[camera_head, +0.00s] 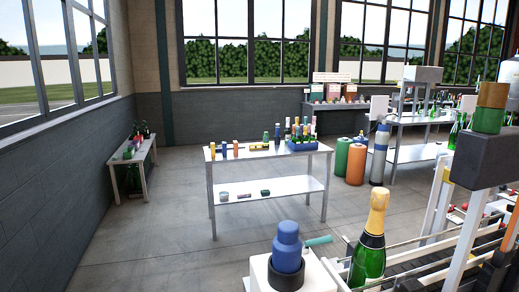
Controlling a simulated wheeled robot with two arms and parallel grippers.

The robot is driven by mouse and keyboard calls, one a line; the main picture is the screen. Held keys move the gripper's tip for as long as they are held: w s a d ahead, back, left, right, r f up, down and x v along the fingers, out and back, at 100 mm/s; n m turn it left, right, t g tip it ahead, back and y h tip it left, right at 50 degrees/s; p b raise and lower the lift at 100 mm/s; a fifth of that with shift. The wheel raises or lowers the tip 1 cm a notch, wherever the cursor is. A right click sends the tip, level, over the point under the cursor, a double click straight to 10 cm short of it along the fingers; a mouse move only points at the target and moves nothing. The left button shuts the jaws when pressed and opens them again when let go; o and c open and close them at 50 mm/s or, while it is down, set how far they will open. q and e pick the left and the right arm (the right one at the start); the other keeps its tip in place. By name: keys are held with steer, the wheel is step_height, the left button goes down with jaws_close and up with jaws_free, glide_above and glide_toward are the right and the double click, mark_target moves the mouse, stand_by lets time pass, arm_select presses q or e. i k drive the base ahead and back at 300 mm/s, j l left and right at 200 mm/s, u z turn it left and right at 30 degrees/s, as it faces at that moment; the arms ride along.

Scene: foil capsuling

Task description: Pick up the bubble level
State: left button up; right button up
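A small yellow bar-shaped thing (259,147) lies on the white table (230,155) in the middle of the room. It may be the bubble level, but it is too small to be sure. It lies between a row of short upright coloured cylinders (224,150) on its left and a blue crate (303,146) of bottles on its right. Neither of my grippers is in view.
The table's lower shelf (290,186) holds a few small items. In front stand a machine with a blue capped head (287,248) and a gold-foiled green bottle (370,240). Orange (357,163) and grey cylinders stand right of the table. Floor left of the table is clear.

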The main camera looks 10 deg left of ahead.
mark_target(267, 145)
steer(key=i+j+u, duration=0.15)
steer(key=j, duration=0.2)
steer(key=j+u, duration=0.15)
steer(key=j, duration=0.2)
steer(key=i+j+u, duration=0.15)
steer(key=j, duration=0.15)
steer(key=i+j+u, duration=0.15)
steer(key=i+j, duration=0.45)
steer(key=i+j+u, duration=0.15)
steer(key=i+j, duration=0.4)
steer(key=i, duration=0.15)
steer(key=i+l+z, duration=0.3)
steer(key=i+z, duration=0.15)
steer(key=i, duration=0.3)
steer(key=i+z, duration=0.45)
steer(key=i, duration=0.35)
steer(key=i+j+z, duration=0.3)
steer(key=i+z, duration=0.15)
steer(key=i, duration=0.3)
steer(key=i+l, duration=0.1)
steer(key=i, duration=0.45)
steer(key=i+l+u, duration=0.1)
steer(key=i, duration=0.45)
steer(key=i+l, duration=0.1)
steer(key=i, duration=0.4)
steer(key=u, duration=0.05)
